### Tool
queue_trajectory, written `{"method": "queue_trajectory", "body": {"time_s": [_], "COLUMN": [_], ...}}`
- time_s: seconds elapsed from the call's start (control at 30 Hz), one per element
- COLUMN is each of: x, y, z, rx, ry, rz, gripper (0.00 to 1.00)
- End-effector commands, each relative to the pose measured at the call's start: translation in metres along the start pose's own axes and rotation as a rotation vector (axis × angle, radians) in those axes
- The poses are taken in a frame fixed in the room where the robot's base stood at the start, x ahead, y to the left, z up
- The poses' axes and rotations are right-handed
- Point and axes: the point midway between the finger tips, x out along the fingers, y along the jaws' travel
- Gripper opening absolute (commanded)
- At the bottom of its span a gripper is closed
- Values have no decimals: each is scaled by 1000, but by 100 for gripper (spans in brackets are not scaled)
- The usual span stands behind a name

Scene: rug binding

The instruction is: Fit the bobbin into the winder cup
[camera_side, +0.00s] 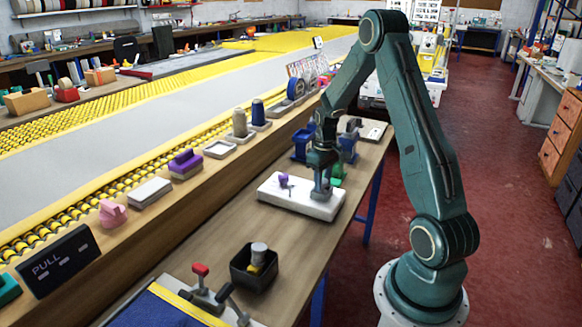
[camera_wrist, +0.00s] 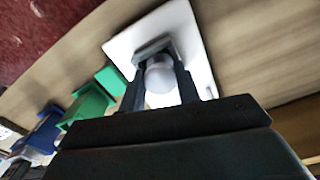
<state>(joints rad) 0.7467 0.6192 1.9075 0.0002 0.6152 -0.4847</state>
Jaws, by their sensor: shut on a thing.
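My gripper (camera_side: 321,190) points down at the right part of a white block (camera_side: 290,199) on the workbench. In the wrist view my gripper (camera_wrist: 158,85) is shut on a pale grey, round-topped thing (camera_wrist: 161,84), which looks like the bobbin. The white block lies below it there. In the side view the fingers largely hide the held thing, and I cannot tell whether it touches the block. A small purple piece (camera_side: 283,180) stands on the block, left of the gripper. I cannot make out the winder cup for certain; the fingers may cover it.
A black square bin (camera_side: 253,270) holding grey and yellow pieces stands nearer the camera. Blue (camera_side: 302,145) and green (camera_wrist: 86,105) holders stand close behind the gripper. Thread cones (camera_side: 240,124) line the ledge at left. Bare bench lies between block and bin.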

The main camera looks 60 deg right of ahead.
Motion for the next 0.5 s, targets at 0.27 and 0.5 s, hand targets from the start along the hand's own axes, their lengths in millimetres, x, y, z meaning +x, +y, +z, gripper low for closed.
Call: {"method": "queue_trajectory", "body": {"time_s": [0.27, 0.5], "x": [3, 3], "y": [0, 0], "z": [0, 0], "rx": [0, 0], "ry": [-1, 0], "rz": [0, 0], "gripper": [10, 54]}}
